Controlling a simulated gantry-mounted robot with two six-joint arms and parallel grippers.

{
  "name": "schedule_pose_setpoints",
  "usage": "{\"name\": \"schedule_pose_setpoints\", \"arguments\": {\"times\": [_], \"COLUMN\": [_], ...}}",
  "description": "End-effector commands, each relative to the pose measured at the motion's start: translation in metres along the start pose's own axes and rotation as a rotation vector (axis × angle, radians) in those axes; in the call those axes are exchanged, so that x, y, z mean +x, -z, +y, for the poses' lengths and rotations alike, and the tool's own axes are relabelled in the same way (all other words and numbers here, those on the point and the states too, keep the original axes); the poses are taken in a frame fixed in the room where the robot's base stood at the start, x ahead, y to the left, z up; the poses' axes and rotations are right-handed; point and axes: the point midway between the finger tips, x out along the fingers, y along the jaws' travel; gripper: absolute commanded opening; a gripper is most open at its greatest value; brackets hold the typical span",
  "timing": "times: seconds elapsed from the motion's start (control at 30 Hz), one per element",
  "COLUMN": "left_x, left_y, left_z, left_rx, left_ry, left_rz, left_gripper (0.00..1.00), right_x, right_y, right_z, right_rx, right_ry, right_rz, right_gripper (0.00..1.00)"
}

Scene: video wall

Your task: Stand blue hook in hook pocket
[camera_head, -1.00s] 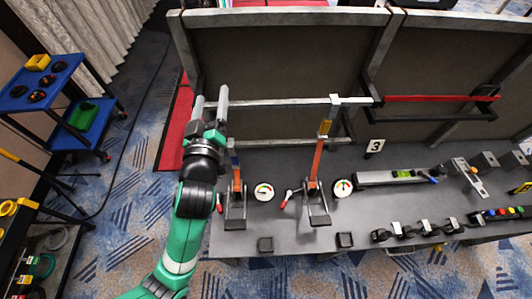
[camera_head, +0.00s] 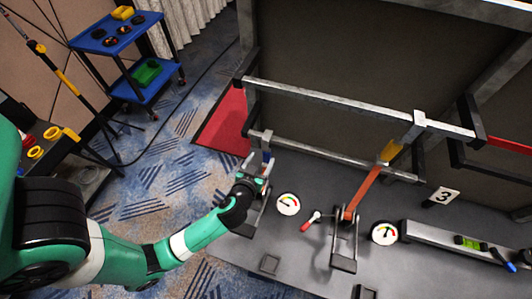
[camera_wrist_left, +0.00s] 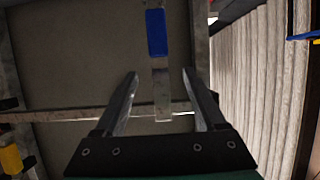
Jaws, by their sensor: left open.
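The blue hook (camera_wrist_left: 156,32) shows in the left wrist view as a blue sleeve with a flat metal strip below it. The strip appears between the two fingers of my left gripper (camera_wrist_left: 160,75), which are apart, with a gap on each side. In the head view my left gripper (camera_head: 258,163) is at the left stand, and a bit of the blue hook (camera_head: 266,157) shows beside it. The rest of the hook is hidden by the gripper. Two small square sockets, a left one (camera_head: 269,264) and a right one (camera_head: 363,291), lie near the bench front; I cannot tell which is the hook pocket.
Metal rails (camera_head: 340,102) cross behind. A blue cart (camera_head: 118,35) stands at the back left.

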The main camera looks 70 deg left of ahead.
Motion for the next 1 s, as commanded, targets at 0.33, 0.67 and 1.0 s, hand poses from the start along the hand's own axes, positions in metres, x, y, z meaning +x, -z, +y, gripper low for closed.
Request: {"name": "schedule_pose_setpoints", "arguments": {"times": [0.33, 0.67, 1.0], "left_x": [0.073, 0.098, 0.098], "left_y": [0.001, 0.001, 0.001], "left_z": [-0.001, 0.0, 0.0], "left_rx": [-0.003, -0.001, -0.001], "left_ry": [0.002, -0.002, -0.002], "left_rz": [0.002, 0.001, 0.001], "left_gripper": [0.72, 0.72, 0.42], "right_x": [-0.006, -0.008, -0.008], "right_y": [-0.006, -0.008, -0.008], "right_z": [0.0, 0.0, 0.0], "right_rx": [0.0, 0.0, 0.0], "right_ry": [0.0, 0.0, 0.0], "right_rz": [-0.001, -0.001, -0.001], "right_gripper": [0.5, 0.5, 0.5]}}
